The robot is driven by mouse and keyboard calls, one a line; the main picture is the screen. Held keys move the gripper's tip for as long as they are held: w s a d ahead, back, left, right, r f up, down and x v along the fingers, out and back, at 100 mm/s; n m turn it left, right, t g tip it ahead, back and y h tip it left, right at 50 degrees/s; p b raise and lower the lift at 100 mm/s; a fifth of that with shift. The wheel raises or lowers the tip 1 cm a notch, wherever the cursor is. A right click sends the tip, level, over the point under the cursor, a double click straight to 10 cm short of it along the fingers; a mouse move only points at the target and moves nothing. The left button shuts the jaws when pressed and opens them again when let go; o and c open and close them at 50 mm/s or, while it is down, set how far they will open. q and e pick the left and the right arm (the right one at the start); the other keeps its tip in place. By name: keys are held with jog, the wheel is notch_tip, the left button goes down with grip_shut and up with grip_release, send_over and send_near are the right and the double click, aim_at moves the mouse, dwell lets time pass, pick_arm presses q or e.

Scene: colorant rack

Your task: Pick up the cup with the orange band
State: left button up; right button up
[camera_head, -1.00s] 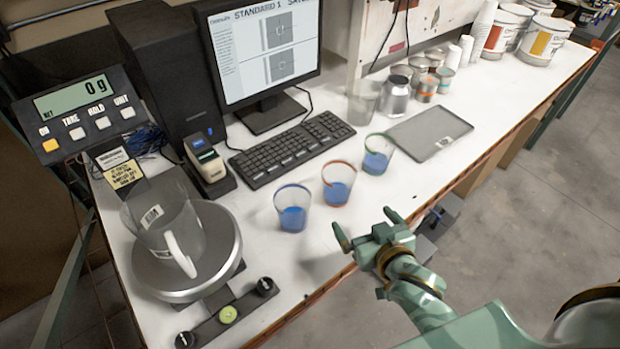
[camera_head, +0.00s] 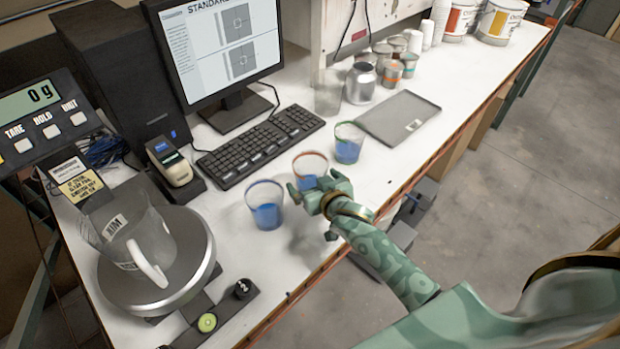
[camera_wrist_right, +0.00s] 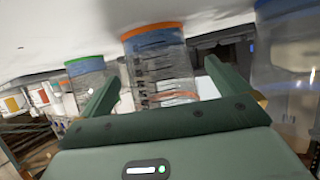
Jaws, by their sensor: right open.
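The cup with the orange band (camera_head: 309,163) is clear with blue liquid. It stands on the white table between a blue-banded cup (camera_head: 266,206) and a green-banded cup (camera_head: 347,146). My right gripper (camera_head: 310,192) is open at its near side, and partly hides its lower part. In the right wrist view the orange-banded cup (camera_wrist_right: 157,62) shows between my two open fingers. I cannot tell whether they touch it. The green-banded cup (camera_wrist_right: 86,74) is to its left and the blue-banded cup (camera_wrist_right: 288,60) to its right. My left gripper is not in view.
A scale (camera_head: 192,258) with a clear pitcher (camera_head: 135,240) is at the left. The keyboard (camera_head: 258,147) lies behind the cups. A grey tray (camera_head: 398,117) and several cans (camera_head: 361,84) are farther back. The table's front edge is under my right arm.

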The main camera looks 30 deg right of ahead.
jog(key=shift+w+f, duration=0.15)
jog(key=shift+w, duration=0.15)
jog(key=shift+s, duration=0.1)
jog(key=c, duration=1.1)
jog(key=shift+r, duration=0.25)
